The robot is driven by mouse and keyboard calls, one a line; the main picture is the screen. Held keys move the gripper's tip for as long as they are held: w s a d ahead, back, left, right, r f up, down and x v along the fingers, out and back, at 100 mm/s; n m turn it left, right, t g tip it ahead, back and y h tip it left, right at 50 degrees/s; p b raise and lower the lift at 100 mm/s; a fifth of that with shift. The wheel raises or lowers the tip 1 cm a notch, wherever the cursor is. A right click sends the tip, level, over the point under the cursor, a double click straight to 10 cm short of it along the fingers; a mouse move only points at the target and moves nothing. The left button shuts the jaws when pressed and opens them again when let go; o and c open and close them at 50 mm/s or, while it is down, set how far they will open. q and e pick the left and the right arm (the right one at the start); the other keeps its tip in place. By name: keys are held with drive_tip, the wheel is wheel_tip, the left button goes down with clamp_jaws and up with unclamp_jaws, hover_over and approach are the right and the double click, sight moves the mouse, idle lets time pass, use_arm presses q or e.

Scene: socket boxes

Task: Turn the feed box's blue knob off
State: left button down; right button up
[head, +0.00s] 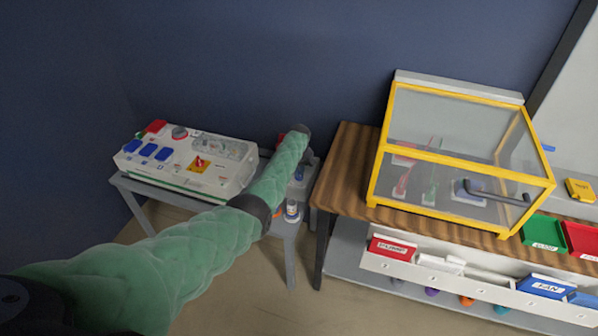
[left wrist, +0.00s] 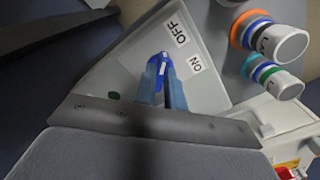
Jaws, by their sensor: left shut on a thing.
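The feed box (left wrist: 120,75) fills the middle of the left wrist view, a light grey panel with an OFF label (left wrist: 177,33) and an ON label (left wrist: 194,64). The blue knob (left wrist: 162,62) has a white mark and sits left of these labels. My left gripper (left wrist: 163,84) is shut on the knob, one finger on each side, hiding its lower part. The mark points roughly up in the picture; I cannot tell exactly which label it matches. In the head view my green left arm hides most of the feed box (head: 306,172). My right gripper does not show.
A white console (head: 215,185) with blue and red buttons stands left of my arm on a grey table (head: 180,200). Grey plugs with coloured rings (left wrist: 278,42) stand close to the feed box. A wooden bench (head: 347,155) with a yellow-framed case (head: 373,180) stands to the right.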

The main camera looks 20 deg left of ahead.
use_arm(q)
drive_tip(key=shift+n, duration=0.4)
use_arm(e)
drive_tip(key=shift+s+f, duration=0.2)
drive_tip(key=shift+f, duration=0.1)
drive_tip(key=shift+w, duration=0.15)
use_arm(q)
drive_tip(key=c, duration=1.5)
unclamp_jaws()
